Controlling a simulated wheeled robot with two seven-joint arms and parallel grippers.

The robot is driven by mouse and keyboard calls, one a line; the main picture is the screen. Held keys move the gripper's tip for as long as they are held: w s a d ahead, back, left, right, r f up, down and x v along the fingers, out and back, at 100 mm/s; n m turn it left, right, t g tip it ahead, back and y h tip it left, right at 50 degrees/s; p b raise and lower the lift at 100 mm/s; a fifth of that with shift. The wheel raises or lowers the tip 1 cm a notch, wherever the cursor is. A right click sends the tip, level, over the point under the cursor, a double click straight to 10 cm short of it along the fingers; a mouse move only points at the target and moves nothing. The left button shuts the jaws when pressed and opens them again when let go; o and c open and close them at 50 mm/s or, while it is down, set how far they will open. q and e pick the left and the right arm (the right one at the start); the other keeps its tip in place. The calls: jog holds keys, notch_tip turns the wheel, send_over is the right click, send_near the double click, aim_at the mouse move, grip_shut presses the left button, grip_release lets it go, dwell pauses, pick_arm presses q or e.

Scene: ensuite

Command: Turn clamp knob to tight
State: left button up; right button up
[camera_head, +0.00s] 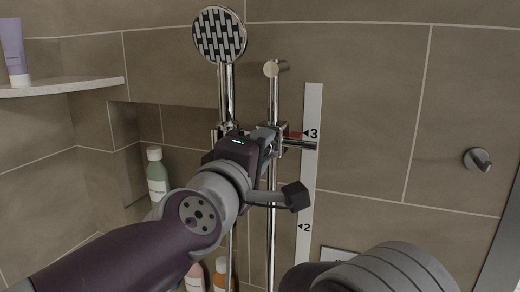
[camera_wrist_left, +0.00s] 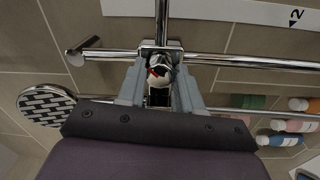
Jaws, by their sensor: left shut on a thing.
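The chrome clamp (camera_head: 284,141) sits on the vertical rail (camera_head: 272,215), level with the 3 mark on the white scale strip (camera_head: 311,110). My left gripper (camera_head: 270,134) reaches it from the front and mostly covers its knob in the head view. In the left wrist view, the round knob (camera_wrist_left: 159,75), with a red mark on its face, lies between the two grey fingers of the left gripper (camera_wrist_left: 160,82). The fingers are shut on it. Whether the knob reads tight cannot be made out. My right gripper is out of view.
A hand shower (camera_head: 219,36) with a chrome stem stands left of the rail. A corner shelf (camera_head: 65,86) holds a purple tube (camera_head: 14,50).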

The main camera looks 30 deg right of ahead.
pick_arm(q)
jog(key=shift+f+m, duration=0.1)
jog(key=shift+m, duration=0.3)
jog(key=o, duration=1)
jog(key=shift+o, duration=0.2)
jog(key=shift+s+a, duration=0.1)
jog(key=shift+s, duration=0.1)
jog(key=v, duration=1.2)
jog(key=shift+a, duration=0.2)
jog(key=shift+s, duration=0.1)
